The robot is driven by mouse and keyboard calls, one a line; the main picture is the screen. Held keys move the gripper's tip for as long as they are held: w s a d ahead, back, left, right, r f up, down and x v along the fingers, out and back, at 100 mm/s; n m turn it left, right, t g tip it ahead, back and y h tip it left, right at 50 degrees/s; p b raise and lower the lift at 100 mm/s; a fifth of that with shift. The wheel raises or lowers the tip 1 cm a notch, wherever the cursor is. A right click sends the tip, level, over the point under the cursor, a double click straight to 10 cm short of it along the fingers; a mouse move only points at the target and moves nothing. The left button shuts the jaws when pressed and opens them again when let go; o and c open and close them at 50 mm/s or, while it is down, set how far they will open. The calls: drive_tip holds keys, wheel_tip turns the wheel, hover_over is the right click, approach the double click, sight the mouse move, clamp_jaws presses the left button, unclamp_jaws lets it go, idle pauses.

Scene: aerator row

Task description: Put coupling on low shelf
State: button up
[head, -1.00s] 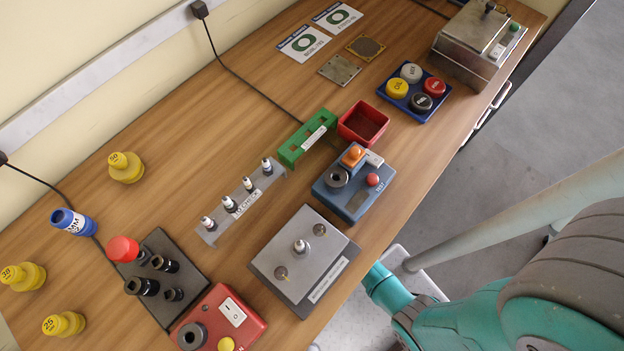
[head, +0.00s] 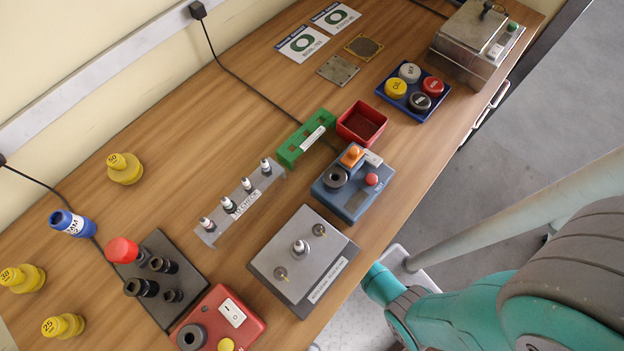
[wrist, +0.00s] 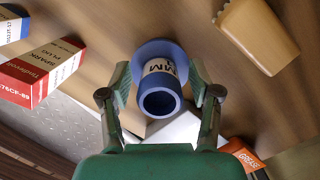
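A blue flanged coupling (wrist: 160,104) with a white label reading "MM" is in the wrist view, its open bore facing the camera. The fingers of my gripper (wrist: 160,75) lie on both sides of it and appear to meet the edges of its wide flange. My gripper is shut on it. Whether it touches the surface behind is hard to tell. My gripper is outside the head view. I cannot tell which surface in the wrist view is the low shelf.
In the wrist view, a red spark plug box (wrist: 42,72) and blue box (wrist: 10,25) are left, a tan container (wrist: 258,36) upper right, an orange grease box (wrist: 243,155) lower right. Yellow pieces (head: 124,168), a socket tray (head: 160,262) and devices crowd the bench in the head view.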

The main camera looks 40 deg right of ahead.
drive_tip(key=r, duration=0.4)
drive_tip(key=d+r, duration=0.1)
drive_tip(key=r, duration=0.3)
drive_tip(key=s+r, duration=0.1)
drive_tip(key=r, duration=0.3)
drive_tip(key=shift+d+r, duration=0.1)
drive_tip(key=shift+d, duration=0.15)
idle(0.4)
